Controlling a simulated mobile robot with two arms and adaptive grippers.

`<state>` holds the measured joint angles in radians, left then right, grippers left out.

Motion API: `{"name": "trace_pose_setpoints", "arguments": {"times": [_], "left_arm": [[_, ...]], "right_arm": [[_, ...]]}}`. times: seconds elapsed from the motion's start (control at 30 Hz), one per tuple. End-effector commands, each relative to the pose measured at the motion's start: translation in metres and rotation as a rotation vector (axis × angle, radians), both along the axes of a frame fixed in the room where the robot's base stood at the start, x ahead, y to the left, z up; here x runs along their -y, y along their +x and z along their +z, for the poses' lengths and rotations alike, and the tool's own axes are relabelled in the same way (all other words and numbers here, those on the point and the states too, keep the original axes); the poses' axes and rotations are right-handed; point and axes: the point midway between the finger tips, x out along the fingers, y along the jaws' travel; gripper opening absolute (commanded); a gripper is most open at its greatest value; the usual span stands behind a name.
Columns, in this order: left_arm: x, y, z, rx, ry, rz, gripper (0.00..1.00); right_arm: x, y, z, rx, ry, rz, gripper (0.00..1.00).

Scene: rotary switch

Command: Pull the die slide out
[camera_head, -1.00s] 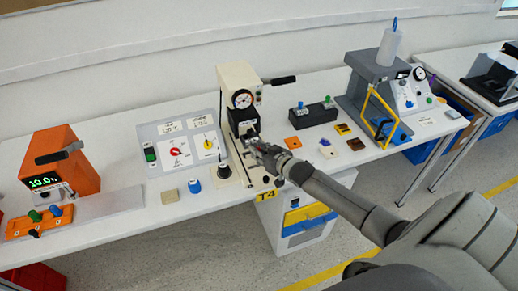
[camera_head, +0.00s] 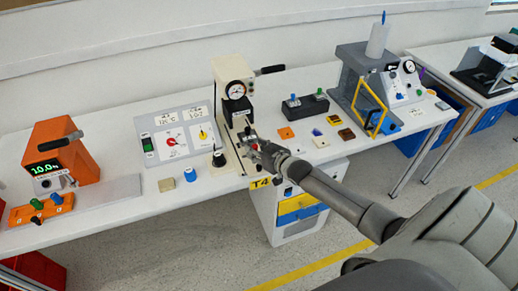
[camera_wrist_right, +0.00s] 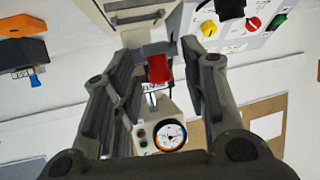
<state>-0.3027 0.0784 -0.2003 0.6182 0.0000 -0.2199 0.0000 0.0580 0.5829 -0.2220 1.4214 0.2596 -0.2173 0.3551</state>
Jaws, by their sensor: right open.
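The beige press (camera_head: 233,72) with a round gauge stands at the table's middle; the gauge also shows in the right wrist view (camera_wrist_right: 170,136). A red grip (camera_wrist_right: 158,68) shows between my right fingers in the wrist view, by a small white label; I take it for the die slide's handle. It is a small red spot in the head view (camera_head: 254,147). The slide's body is mostly hidden, so how far it is out I cannot tell. My right gripper (camera_head: 259,152) is open, in front of the press, its fingers (camera_wrist_right: 155,85) either side of the red grip. My left gripper is not in view.
A switch panel (camera_head: 178,138) and a black knob (camera_head: 218,158) stand left of the press. An orange device (camera_head: 60,155) is at far left. Small coloured blocks (camera_head: 320,142) and a grey frame stand (camera_head: 358,75) are to the right. A drawer cabinet (camera_head: 295,215) is below.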

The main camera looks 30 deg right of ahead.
Motion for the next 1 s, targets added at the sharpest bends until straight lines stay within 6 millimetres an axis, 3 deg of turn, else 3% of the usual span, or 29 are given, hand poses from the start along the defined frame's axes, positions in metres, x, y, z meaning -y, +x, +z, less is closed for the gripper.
{"name": "trace_pose_setpoints", "arguments": {"times": [0.23,0.7,1.0], "left_arm": [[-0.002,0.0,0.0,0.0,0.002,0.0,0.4],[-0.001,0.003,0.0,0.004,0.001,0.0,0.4],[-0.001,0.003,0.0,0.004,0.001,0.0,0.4]], "right_arm": [[0.001,-0.016,0.006,-0.001,0.0,0.0,0.4],[0.002,-0.09,0.036,-0.002,0.0,0.001,0.4],[0.003,-0.11,0.045,-0.001,0.0,0.0,0.4]]}}
